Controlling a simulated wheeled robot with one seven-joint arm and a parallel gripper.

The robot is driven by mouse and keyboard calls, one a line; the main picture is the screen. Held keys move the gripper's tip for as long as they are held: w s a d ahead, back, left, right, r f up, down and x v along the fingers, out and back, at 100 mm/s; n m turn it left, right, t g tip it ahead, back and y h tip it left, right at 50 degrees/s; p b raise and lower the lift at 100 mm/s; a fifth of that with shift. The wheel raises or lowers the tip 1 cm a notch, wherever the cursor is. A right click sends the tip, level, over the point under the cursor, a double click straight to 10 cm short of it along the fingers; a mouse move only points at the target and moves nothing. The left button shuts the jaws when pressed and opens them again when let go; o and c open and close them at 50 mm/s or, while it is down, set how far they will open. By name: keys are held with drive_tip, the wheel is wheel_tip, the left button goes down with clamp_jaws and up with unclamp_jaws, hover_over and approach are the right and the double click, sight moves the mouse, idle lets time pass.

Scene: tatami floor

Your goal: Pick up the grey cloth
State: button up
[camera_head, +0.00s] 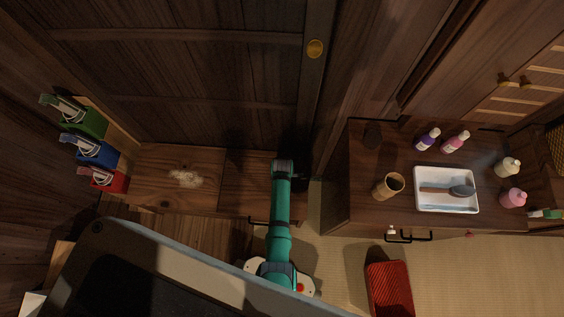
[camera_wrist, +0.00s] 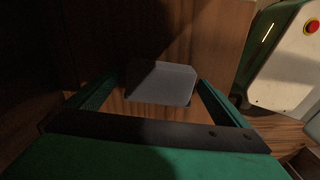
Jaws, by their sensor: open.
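The grey cloth (camera_wrist: 160,82) shows in the wrist view as a flat, folded-looking grey piece with rounded corners on a brown wooden surface. It lies between the two teal fingers of my gripper (camera_wrist: 162,76), which are spread apart with a gap on each side of it. I cannot tell how far above it the fingers are. In the head view my teal arm reaches up over a low wooden surface, and my gripper (camera_head: 284,165) is at its far end. The cloth cannot be made out there; the arm likely covers it.
Green (camera_head: 82,123), blue (camera_head: 93,151) and red (camera_head: 103,180) spray bottles stand at the left. A pale powdery patch (camera_head: 186,179) lies on the wood (camera_head: 150,160). At the right, a cabinet top holds a cup (camera_head: 388,186), several bottles and a white tray (camera_head: 447,206). A red basket (camera_head: 390,290) is below.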

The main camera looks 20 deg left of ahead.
drive_tip(key=shift+c, duration=0.3)
drive_tip(key=c, duration=1)
drive_tip(key=shift+r, duration=0.5)
wheel_tip(320, 180, up, 2)
drive_tip(key=shift+r, duration=0.25)
drive_tip(key=s+r, duration=0.2)
drive_tip(key=s+a+r, duration=0.1)
drive_tip(key=s+r, duration=0.1)
drive_tip(key=shift+s+a+r, duration=0.1)
drive_tip(key=shift+s+r, duration=0.1)
drive_tip(key=shift+r, duration=0.2)
drive_tip(key=s+r, duration=0.1)
drive_tip(key=s, duration=0.2)
drive_tip(key=s+a+r, duration=0.1)
drive_tip(key=s+r, duration=0.1)
drive_tip(key=s, duration=0.1)
drive_tip(key=s+a+r, duration=0.1)
drive_tip(key=s, duration=0.2)
drive_tip(key=shift+s+a+r, duration=0.1)
drive_tip(key=shift+r, duration=0.3)
